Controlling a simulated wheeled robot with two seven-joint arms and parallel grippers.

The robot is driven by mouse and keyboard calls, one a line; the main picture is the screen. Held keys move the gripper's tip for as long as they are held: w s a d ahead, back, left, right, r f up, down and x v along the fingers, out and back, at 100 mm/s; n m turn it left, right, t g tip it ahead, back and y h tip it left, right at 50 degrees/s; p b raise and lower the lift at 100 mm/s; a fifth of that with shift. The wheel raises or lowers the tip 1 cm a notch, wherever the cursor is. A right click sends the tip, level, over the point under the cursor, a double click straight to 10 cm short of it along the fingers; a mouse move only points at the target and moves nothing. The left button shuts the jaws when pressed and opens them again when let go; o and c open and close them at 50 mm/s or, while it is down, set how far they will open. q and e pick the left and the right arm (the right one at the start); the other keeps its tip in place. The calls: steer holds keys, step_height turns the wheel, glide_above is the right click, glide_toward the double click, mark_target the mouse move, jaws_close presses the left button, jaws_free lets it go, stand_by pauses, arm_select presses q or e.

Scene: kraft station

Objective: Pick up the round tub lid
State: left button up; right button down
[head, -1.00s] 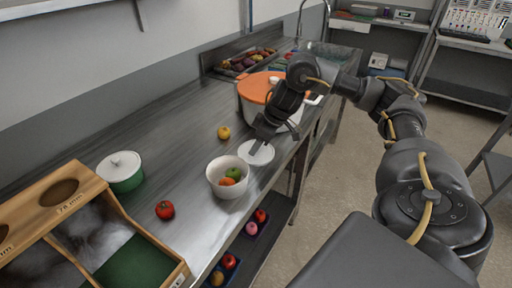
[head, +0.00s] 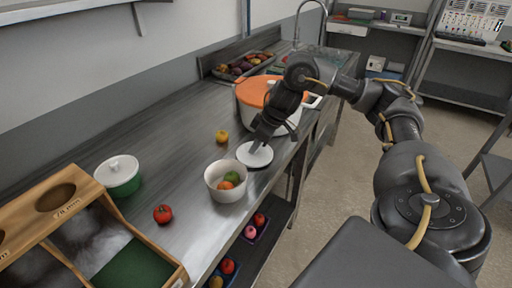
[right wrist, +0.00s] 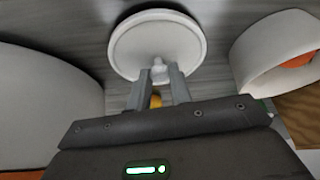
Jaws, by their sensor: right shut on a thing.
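The round tub lid (head: 254,156) is a flat white disc near the counter's front edge, just behind the white bowl. In the right wrist view the lid (right wrist: 156,38) shows its face, with a small knob (right wrist: 158,66) between my fingertips. My right gripper (head: 256,144) reaches down to the lid from the right; in the wrist view the gripper (right wrist: 160,74) is shut on the knob. I cannot tell whether the lid is clear of the counter. My left gripper is not in view.
A white bowl with fruit (head: 212,190) stands close beside the lid. A white pot with an orange lid (head: 247,92) is behind my gripper. Bare counter (head: 165,155) lies between.

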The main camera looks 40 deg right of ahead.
step_height(320, 180, up, 3)
steer(key=shift+r+p, duration=0.1)
steer(key=shift+p, duration=0.45)
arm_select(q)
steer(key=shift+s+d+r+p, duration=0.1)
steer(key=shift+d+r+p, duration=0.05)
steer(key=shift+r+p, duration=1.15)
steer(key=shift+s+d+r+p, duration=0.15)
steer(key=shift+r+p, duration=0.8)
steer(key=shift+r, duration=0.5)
arm_select(e)
steer(key=s+d+r, duration=0.3)
steer(key=s+r, duration=0.6)
steer(key=s, duration=0.4)
steer(key=shift+s+d, duration=0.25)
steer(key=shift+d, duration=0.15)
steer(key=shift+s, duration=0.1)
